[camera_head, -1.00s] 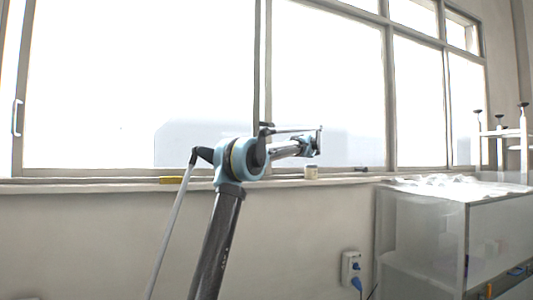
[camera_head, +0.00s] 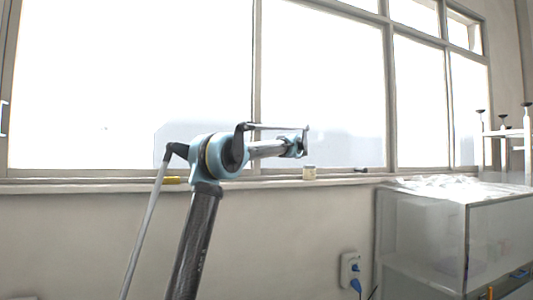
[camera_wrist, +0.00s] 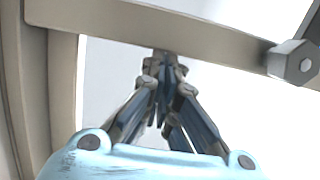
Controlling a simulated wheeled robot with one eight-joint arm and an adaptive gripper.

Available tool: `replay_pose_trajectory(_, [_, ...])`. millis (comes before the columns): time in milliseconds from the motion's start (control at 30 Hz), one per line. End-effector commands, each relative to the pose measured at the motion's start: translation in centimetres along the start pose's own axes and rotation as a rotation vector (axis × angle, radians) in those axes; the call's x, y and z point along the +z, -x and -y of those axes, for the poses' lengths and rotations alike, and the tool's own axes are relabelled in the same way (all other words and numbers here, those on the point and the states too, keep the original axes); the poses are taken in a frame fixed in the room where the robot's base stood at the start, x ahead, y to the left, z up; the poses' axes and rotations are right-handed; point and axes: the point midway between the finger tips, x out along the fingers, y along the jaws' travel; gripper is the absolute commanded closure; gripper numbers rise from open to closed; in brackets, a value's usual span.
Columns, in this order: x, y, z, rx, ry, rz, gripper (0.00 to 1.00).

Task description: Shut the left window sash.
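The left window sash (camera_head: 251,70) fills the left of the head view as a bright pane in a grey-beige frame. A white handle (camera_head: 3,117) is cut off at the picture's left edge. Whether the sash stands open is hard to tell. My gripper (camera_head: 304,142) is just right of the middle upright, above the sill. In the wrist view my gripper (camera_wrist: 165,62) has its fingers drawn together at the tips, with nothing seen between them. The tips overlap the lower edge of a beige frame bar (camera_wrist: 210,35); contact is unclear.
A glass cabinet (camera_head: 420,230) stands at the right. A socket with a blue plug (camera_head: 351,270) is low on the wall. A hexagonal knob (camera_wrist: 292,62) shows in the wrist view.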

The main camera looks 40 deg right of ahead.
Motion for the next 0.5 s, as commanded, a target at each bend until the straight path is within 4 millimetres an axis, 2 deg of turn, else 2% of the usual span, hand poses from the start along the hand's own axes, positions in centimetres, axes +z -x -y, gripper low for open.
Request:
replay_pose_trajectory(133, [-0.4,-0.2,0.0,0.001,0.000,0.009,1.00])
replay_pose_trajectory(400, [-3.1,-0.3,-0.2,0.001,-0.001,0.013,1.00])
replay_pose_trajectory(500, [-3.0,1.5,-0.1,0.001,-0.001,0.011,1.00])
